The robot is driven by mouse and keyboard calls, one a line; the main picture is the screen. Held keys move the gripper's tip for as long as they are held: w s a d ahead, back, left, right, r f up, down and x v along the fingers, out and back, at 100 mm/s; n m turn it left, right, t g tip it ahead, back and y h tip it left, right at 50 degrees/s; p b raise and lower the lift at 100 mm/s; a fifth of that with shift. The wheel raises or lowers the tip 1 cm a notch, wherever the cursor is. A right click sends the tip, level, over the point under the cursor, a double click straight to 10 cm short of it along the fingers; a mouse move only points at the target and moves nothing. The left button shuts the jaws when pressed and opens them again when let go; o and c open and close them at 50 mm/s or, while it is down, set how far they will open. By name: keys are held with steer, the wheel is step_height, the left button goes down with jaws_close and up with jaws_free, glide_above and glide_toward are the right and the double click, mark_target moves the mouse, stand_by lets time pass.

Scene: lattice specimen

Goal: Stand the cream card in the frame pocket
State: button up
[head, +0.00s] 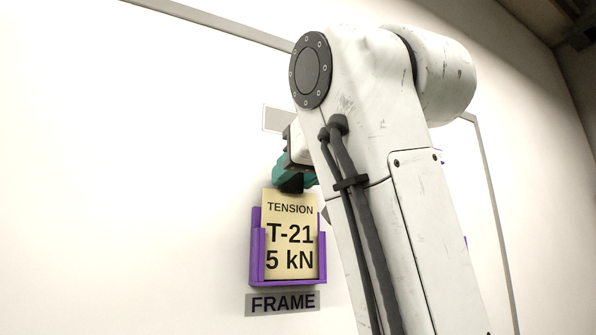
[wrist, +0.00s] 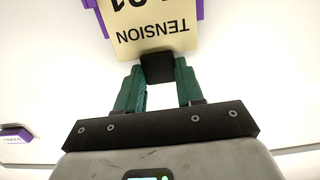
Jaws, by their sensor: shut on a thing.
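The cream card (head: 290,235), printed "TENSION T-21 5 kN", stands upright in the purple frame pocket (head: 256,268) on the white wall in the head view. Its upper part rises above the pocket's side walls. The wrist view shows the card (wrist: 155,42) upside down with part of the purple pocket (wrist: 199,8) beside it. My gripper (head: 291,184) is at the card's top edge, shut on the card. The pocket's bottom is outside the wrist view.
A grey label (head: 282,302) reading "FRAME" sits below the pocket. Another purple holder (wrist: 16,134) with a small label shows at the left of the wrist view. My arm hides the wall right of the pocket; the wall to the left is bare.

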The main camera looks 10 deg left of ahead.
steer(key=o, duration=1.5)
steer(key=shift+o, duration=0.2)
steer(key=shift+b+v, duration=0.8)
steer(key=shift+v, duration=1.75)
steer(key=shift+f, duration=0.1)
steer(key=f+b+v, duration=0.1)
steer(key=b+v, duration=0.3)
steer(key=v, duration=0.6)
steer(key=shift+s+r+b, duration=0.35)
steer(key=shift+r, duration=0.2)
